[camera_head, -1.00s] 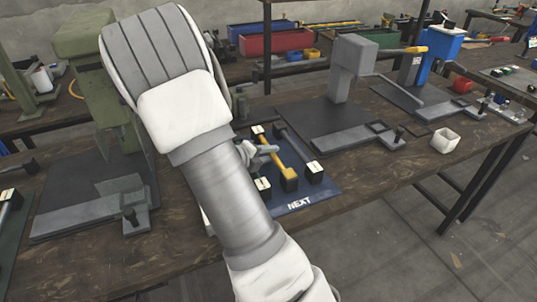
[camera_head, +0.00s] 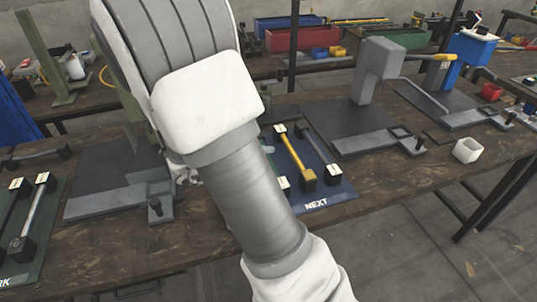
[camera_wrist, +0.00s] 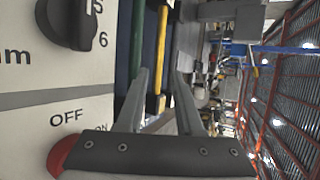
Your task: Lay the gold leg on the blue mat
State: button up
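The gold leg (camera_head: 292,153) lies on the blue mat (camera_head: 345,190), marked NEXT, between a grey leg (camera_head: 315,145) and a green leg partly hidden by my arm. The gold leg also shows in the wrist view (camera_wrist: 162,50), beyond the fingertips. My gripper (camera_wrist: 161,76) is open, with a clear gap between its fingers and nothing held.
A white control panel (camera_wrist: 40,75) with a dial and a red OFF button is close beside my gripper. Presses stand at left and right, including a grey one (camera_head: 380,60). A green mat (camera_head: 45,240) holds other legs.

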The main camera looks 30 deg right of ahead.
jog(key=w+a+r+n+t+y, duration=0.2)
jog(key=w+n, duration=0.1)
jog(key=w+a+r+n+t+y, duration=0.1)
jog(key=w+a+t, duration=0.1)
jog(key=shift+w+r+n, duration=0.2)
jog(key=shift+r+n, duration=0.1)
jog(key=shift+n, duration=0.1)
jog(key=w+a+r+n+t+y, duration=0.2)
jog(key=a+r+n+t+y, duration=0.2)
jog(key=a+r+n+y, duration=0.4)
jog(key=s+a+r+n+y, duration=0.3)
jog(key=s+a+r+n, duration=0.3)
jog(key=n, duration=0.5)
jog(key=s+d+f+n+g+h, duration=0.1)
jog(key=s+n+g, duration=0.1)
jog(key=s+n, duration=0.4)
jog(key=s+d+f+n+g+h, duration=0.1)
jog(key=s+n+g, duration=0.2)
jog(key=s, duration=1)
jog(key=n, duration=0.3)
jog(key=shift+d+f, duration=0.25)
jog(key=shift+d, duration=0.15)
notch_tip(320, 180, up, 12)
jog(key=p, duration=1.2)
